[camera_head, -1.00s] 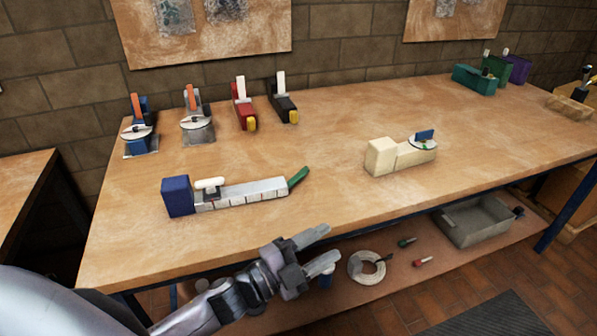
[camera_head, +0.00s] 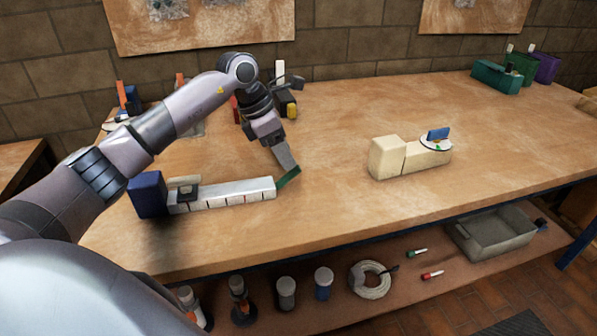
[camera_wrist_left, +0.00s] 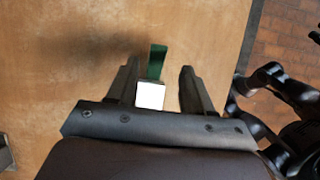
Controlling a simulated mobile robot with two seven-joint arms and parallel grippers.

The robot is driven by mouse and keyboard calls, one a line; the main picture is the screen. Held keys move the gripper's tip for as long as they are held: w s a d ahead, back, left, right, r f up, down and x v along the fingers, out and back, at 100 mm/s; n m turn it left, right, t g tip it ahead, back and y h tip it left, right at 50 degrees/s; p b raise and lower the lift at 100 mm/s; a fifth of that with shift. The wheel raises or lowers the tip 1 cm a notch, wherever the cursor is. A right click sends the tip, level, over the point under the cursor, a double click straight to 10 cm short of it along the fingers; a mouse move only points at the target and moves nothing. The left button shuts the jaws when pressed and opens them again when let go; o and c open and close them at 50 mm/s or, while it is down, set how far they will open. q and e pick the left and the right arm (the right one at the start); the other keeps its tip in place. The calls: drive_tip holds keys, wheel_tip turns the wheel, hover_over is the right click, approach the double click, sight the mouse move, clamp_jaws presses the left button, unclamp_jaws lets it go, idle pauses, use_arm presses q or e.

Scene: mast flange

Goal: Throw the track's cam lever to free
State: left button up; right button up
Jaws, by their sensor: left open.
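The track (camera_head: 232,192) is a pale bar with dark marks and a blue block (camera_head: 148,193) at its left end. A small carriage (camera_head: 187,190) sits on it near the block. The green cam lever (camera_head: 289,177) sticks out from the track's right end, angled up. My left gripper (camera_head: 287,165) reaches down at the lever from behind, partly covering it. In the left wrist view the lever (camera_wrist_left: 157,62) and the white track end (camera_wrist_left: 150,96) lie between the open fingers (camera_wrist_left: 160,85), closer to the left finger. I cannot tell whether they touch.
A cream block with a dial and blue tab (camera_head: 410,157) stands to the right. My left arm hides parts of the devices at the back left. Green and purple boxes (camera_head: 497,77) stand far right. The middle table is clear.

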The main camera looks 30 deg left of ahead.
sight(293, 171)
use_arm(q)
drive_tip(key=shift+w+a+f, duration=0.1)
drive_tip(key=shift+a+f, duration=0.05)
drive_tip(key=shift+f, duration=0.1)
drive_tip(key=x, duration=0.6)
drive_tip(key=shift+f, duration=0.2)
clamp_jaws()
